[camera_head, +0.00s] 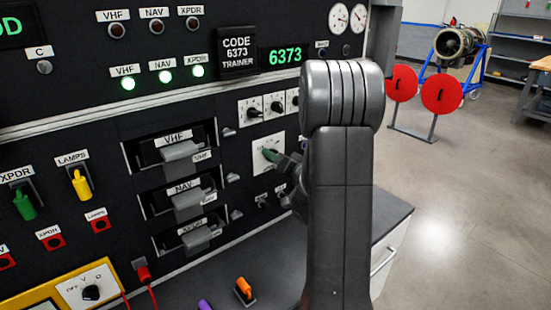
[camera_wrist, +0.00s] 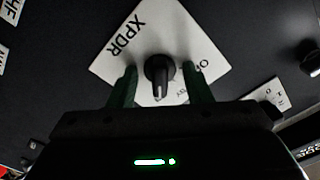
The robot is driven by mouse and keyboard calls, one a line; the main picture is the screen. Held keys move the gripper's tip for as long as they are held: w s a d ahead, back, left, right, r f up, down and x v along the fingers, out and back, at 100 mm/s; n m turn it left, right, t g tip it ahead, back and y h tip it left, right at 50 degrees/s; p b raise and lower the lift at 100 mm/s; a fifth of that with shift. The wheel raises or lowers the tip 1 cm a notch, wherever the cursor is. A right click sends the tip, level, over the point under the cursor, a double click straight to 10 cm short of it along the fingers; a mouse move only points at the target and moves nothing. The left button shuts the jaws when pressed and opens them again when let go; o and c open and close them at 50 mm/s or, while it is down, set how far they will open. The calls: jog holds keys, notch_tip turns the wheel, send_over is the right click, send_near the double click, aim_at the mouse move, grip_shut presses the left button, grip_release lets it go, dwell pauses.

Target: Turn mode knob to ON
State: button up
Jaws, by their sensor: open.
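The mode knob (camera_wrist: 159,70) is black with a pale pointer line, on a white diamond-looking plate marked XPDR (camera_wrist: 170,32). In the wrist view its pointer line faces down the picture, toward my gripper's body. Lettering at the plate's lower edge is partly hidden. My gripper (camera_wrist: 160,80) is open, with one green finger on each side of the knob and a visible gap to both.
Several smaller knobs on white plates (camera_head: 254,112) sit just above. Panel modules with grey handles (camera_head: 180,150) are to the left. A grey bench top (camera_head: 385,215) juts out below. Open floor (camera_head: 450,220) lies to the right.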

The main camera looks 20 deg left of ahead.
jog(key=shift+d, duration=0.15)
jog(key=v, duration=0.5)
jog(key=shift+b, duration=0.35)
dwell(0.3)
jog(key=p+x, duration=0.1)
jog(key=x, duration=0.4)
jog(key=shift+a+r, duration=0.15)
jog(key=shift+a, duration=0.15)
jog(key=shift+w+f+n+b, duration=0.1)
jog(key=shift+f+n+b, duration=0.25)
jog(key=shift+n+b, duration=0.05)
jog(key=shift+d+r+n+b, duration=0.2)
jog(key=shift+n+b, duration=0.4)
jog(key=shift+n, duration=0.5)
